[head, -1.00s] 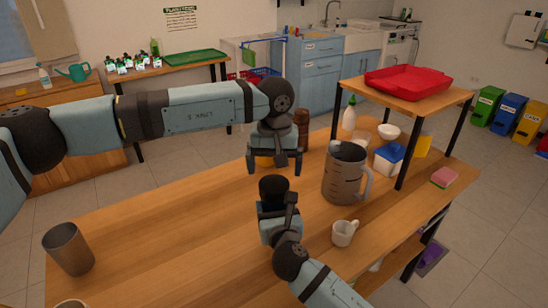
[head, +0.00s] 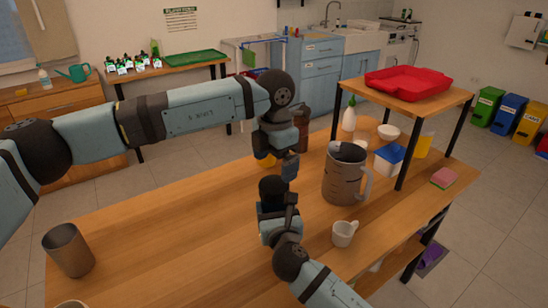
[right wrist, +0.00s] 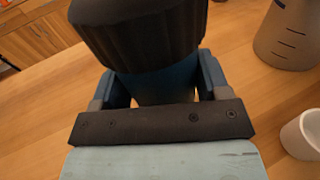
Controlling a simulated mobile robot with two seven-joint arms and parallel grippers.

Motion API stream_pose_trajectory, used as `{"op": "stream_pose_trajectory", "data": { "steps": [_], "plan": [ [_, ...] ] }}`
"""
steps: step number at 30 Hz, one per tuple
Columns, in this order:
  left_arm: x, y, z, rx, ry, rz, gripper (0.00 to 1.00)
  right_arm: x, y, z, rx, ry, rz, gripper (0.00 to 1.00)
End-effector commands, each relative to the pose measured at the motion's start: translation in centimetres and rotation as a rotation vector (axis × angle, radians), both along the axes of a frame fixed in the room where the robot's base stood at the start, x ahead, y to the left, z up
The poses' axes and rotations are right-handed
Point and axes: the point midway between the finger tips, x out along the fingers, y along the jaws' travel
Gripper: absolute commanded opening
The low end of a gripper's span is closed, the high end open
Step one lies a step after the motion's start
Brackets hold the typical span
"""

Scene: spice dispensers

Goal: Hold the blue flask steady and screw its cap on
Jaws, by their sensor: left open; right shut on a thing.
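The blue flask (right wrist: 165,84) stands between the fingers of my right gripper (right wrist: 165,95), which is shut on it. Its wide black ribbed cap (right wrist: 140,30) sits on top; I cannot tell how tightly. In the head view the cap (head: 272,188) shows above my right gripper (head: 278,215), and the flask body is mostly hidden. My left gripper (head: 287,168) is open and empty, just above and behind the cap, apart from it in the picture. Its fingers are seen nearly edge-on.
A grey measuring jug (head: 343,178) and a white mug (head: 344,233) stand to the right. A brown bottle (head: 303,128) and a yellow thing (head: 265,161) are behind my left gripper. A metal cup (head: 69,250) stands at left. The table between is clear.

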Motion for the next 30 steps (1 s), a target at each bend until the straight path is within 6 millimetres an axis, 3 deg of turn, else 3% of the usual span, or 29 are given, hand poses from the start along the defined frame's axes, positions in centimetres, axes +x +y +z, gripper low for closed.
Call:
{"op": "stream_pose_trajectory", "data": {
  "steps": [9,15,21,30],
  "plan": [
    [0.0,0.07,0.39,0.0,0.003,0.701,0.97,0.01,-0.02,-0.02,0.0,0.0,0.0,0.03],
    [0.03,0.13,0.56,0.0,0.003,1.002,0.97,0.01,-0.02,-0.01,0.0,0.0,0.0,0.03],
    [0.04,0.15,0.67,0.0,0.002,1.119,0.97,0.01,-0.02,-0.01,0.0,0.0,0.0,0.03],
    [0.04,0.15,0.66,0.0,0.002,1.126,0.97,0.01,-0.01,-0.01,0.0,0.0,0.0,0.03]
  ]
}}
